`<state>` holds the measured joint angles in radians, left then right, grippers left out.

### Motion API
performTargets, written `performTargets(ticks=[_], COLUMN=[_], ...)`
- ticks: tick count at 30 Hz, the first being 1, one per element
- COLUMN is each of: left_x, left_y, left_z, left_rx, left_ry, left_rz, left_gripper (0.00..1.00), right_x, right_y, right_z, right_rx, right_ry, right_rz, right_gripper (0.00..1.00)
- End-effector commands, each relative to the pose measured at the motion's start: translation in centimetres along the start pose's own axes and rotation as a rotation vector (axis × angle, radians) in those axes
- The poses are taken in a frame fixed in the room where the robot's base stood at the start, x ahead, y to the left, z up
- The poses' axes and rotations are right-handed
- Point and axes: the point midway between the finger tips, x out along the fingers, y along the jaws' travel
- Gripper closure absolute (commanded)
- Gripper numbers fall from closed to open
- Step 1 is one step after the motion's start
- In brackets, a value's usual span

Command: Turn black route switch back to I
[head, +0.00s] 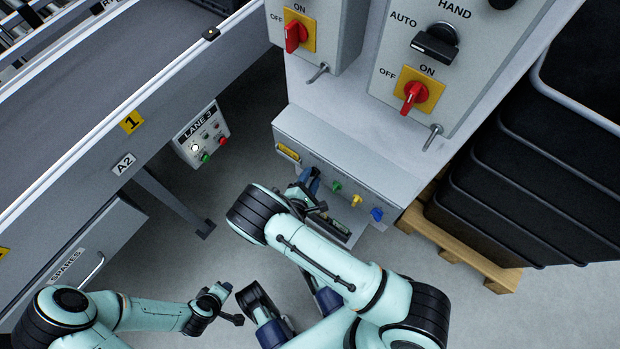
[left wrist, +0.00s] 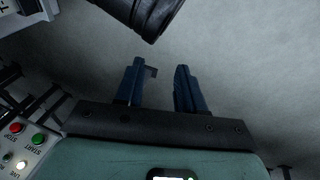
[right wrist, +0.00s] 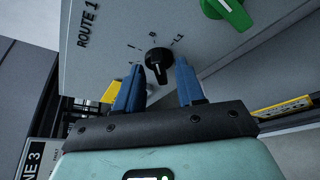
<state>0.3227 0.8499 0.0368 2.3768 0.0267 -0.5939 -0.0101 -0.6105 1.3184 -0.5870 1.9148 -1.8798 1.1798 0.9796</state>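The black route switch (right wrist: 158,60) is a small round knob with a raised grip on the grey panel marked ROUTE 1, in the right wrist view. Small position marks are printed around it; I cannot tell for sure which one it points to. My right gripper (right wrist: 160,72) is open, its two blue fingers on either side of the knob's grip, contact unclear. In the head view my right gripper (head: 310,186) is at the low control box, and the black switch is hidden there. My left gripper (left wrist: 164,78) is open and empty over the floor.
Green (head: 336,187), yellow (head: 356,201) and blue (head: 377,214) knobs line the same box. Above are cabinets with red switches (head: 414,92). A LANE 3 button box (head: 203,136) is at left; black crates (head: 530,185) on a pallet (head: 465,255) at right.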

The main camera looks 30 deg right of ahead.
Motion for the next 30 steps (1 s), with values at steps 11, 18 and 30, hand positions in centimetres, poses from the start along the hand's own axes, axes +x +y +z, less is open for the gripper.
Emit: performTargets(ticks=[11, 18, 30], left_x=[0.0, -0.1, -1.1], left_y=[0.0, 0.1, 0.4], left_z=[0.0, 0.1, 1.3], left_rx=[0.000, 0.001, 0.003], left_ry=[-0.001, -0.005, -0.040], left_rz=[0.000, 0.000, 0.003], left_gripper=[0.62, 0.62, 0.62], right_x=[0.0, 0.0, 0.1], right_y=[0.0, 0.1, 0.3], right_z=[0.0, 0.1, 0.1], right_rx=[0.000, -0.020, -0.242], right_ry=[-0.001, -0.003, -0.003], right_rz=[0.000, -0.009, -0.103], right_gripper=[1.00, 1.00, 1.00])
